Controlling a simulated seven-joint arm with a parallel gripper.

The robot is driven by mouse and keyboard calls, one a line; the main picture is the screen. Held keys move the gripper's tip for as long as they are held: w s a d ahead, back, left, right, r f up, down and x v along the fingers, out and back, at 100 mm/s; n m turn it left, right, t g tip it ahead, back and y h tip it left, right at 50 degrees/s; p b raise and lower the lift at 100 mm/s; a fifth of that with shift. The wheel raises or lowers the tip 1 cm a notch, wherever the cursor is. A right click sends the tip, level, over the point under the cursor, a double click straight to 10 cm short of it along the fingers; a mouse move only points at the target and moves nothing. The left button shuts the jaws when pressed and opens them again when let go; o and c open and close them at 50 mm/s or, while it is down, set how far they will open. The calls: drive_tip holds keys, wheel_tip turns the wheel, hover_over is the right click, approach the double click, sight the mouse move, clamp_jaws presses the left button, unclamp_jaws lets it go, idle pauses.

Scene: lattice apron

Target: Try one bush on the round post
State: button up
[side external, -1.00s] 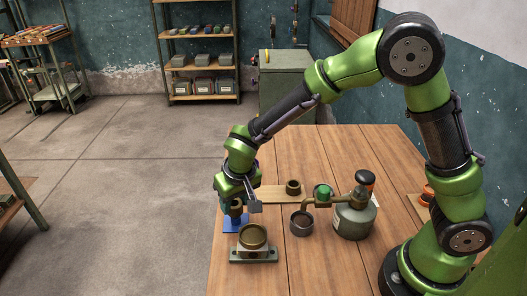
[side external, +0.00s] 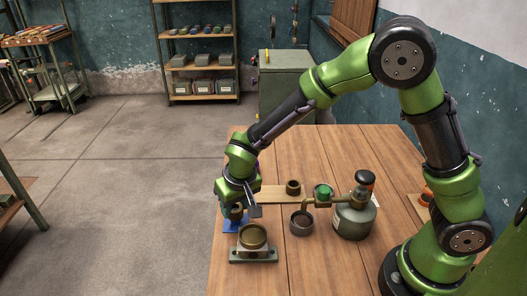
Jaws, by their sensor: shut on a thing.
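My gripper (side external: 237,208) points down over the left part of the table, shut on a small dark bronze bush (side external: 236,214) that is partly hidden by the fingers. Directly below is a blue base (side external: 234,227). The round post on it is hidden by the bush and gripper, so I cannot tell whether the bush is around the post or just above it. Another dark bronze bush (side external: 293,187) stands on a wooden board (side external: 269,194) behind and to the right.
A wide bronze ring (side external: 253,236) sits in a grey-green block (side external: 254,256) just in front of the gripper. A dark cup (side external: 301,223) and a grey-green canister (side external: 354,220) with a pipe stand to the right. The table's front middle (side external: 315,265) is clear.

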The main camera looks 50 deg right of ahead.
drive_tip(key=o, duration=1.2)
drive_tip(key=shift+o, duration=0.2)
drive_tip(key=d+v, duration=0.1)
drive_tip(key=v, duration=1.6)
drive_tip(key=s+d+r+m+t+y, duration=0.1)
drive_tip(key=s+d+r+t, duration=0.3)
drive_tip(key=s+d, duration=0.6)
drive_tip(key=s+y, duration=0.1)
drive_tip(key=s, duration=0.2)
drive_tip(key=shift+s+d+m+y, duration=0.15)
drive_tip(key=shift+d+m+y, duration=0.15)
drive_tip(key=shift+m, duration=0.1)
